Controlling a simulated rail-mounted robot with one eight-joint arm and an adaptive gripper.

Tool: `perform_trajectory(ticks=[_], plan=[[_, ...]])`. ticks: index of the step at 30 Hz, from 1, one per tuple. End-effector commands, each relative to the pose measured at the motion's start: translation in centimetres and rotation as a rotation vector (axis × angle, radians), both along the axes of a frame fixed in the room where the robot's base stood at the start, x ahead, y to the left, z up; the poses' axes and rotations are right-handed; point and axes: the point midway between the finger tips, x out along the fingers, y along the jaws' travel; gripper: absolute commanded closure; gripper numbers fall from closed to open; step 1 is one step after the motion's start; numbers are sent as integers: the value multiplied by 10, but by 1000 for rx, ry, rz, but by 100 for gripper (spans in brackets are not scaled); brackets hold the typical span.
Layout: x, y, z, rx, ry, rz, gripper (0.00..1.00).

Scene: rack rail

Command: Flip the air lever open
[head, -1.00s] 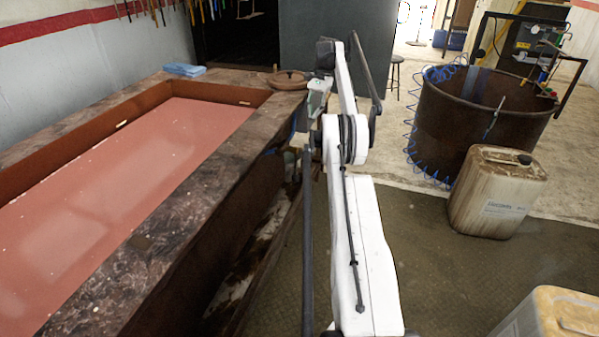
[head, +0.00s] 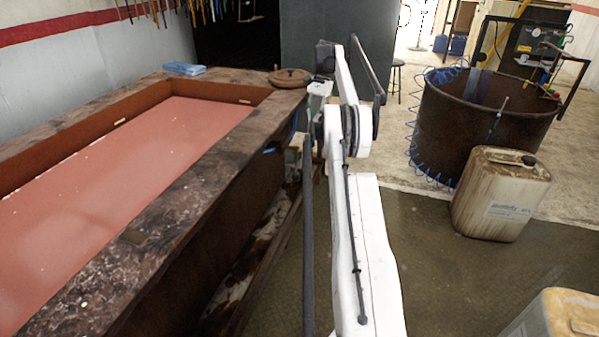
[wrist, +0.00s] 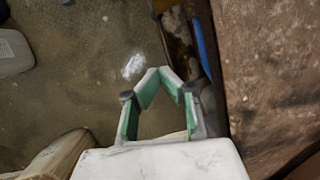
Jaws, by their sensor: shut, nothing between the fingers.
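My gripper (wrist: 160,76) shows in the wrist view with its two green-padded fingers meeting at the tips and nothing between them. A straight blue piece (wrist: 203,48) runs beside the brown tank wall, beyond and to the right of the fingertips, apart from them. In the head view a small blue piece (head: 268,151) shows on the tank's side. I cannot tell whether either blue piece is the air lever or part of a hose. No lever is clearly recognisable.
The long tank (head: 150,245) holds reddish liquid, with a round disc (head: 290,77) on its far corner and blue cloths (head: 184,69) on its rim. A dirty jerrycan (head: 497,200) and a dark round tub (head: 465,130) stand right. Floor between is clear.

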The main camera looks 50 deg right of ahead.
Motion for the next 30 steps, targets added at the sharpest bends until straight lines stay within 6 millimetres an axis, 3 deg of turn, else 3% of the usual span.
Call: perform_trajectory(ticks=[8, 30], plan=[[0, 12, -38, 0, 0, 1, 100], [1, 53, -169, 0, 0, 1, 100]])
